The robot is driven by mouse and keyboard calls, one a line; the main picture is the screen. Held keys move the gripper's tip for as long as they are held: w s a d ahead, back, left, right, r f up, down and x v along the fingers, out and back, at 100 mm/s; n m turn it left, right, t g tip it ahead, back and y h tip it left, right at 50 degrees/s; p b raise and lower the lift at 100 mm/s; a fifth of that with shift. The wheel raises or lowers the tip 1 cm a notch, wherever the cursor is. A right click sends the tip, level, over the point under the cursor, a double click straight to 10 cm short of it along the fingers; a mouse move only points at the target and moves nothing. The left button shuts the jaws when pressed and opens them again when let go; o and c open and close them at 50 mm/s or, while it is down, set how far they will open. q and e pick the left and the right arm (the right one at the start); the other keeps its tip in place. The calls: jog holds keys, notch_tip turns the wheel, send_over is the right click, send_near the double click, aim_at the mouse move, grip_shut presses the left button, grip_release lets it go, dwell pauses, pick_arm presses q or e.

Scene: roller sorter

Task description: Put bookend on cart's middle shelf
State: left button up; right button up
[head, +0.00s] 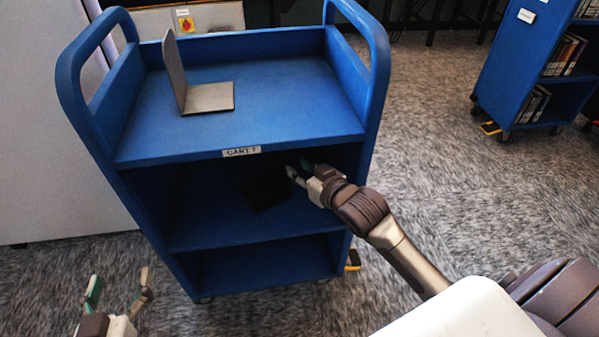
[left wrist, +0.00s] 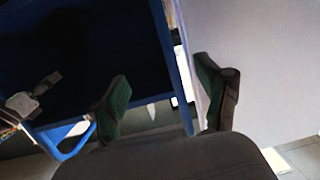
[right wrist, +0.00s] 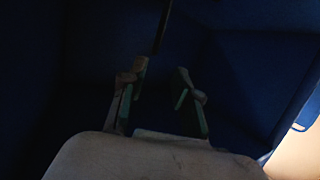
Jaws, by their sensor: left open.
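The blue cart (head: 240,237) stands ahead, labelled on its top shelf edge. A grey L-shaped metal bookend (head: 208,98) stands on the top shelf, towards the left. On the shaded middle shelf lies a dark flat shape (head: 266,194), perhaps a second, black bookend; its outline is hard to tell. My right gripper (head: 299,169) reaches into the middle shelf space from the right, above that shape. In the right wrist view its fingers (right wrist: 158,85) are apart with nothing between them, and a thin dark upright edge (right wrist: 163,25) shows beyond. My left gripper (head: 119,292) is open and empty, low left of the cart.
Another blue cart (head: 518,62) with books stands at the far right. A pale panel (head: 55,150) stands left of the cart. The cart's side walls and top shelf close in around my right gripper. The carpet right of the cart is clear.

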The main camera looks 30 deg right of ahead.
jog(key=s+a+r+n+y, duration=0.1)
jog(key=s+a+r, duration=0.1)
jog(key=s+a, duration=0.8)
jog(key=s, duration=0.3)
jog(key=shift+r+t+y, duration=0.3)
jog(key=shift+r+t, duration=0.1)
jog(key=shift+a, duration=0.1)
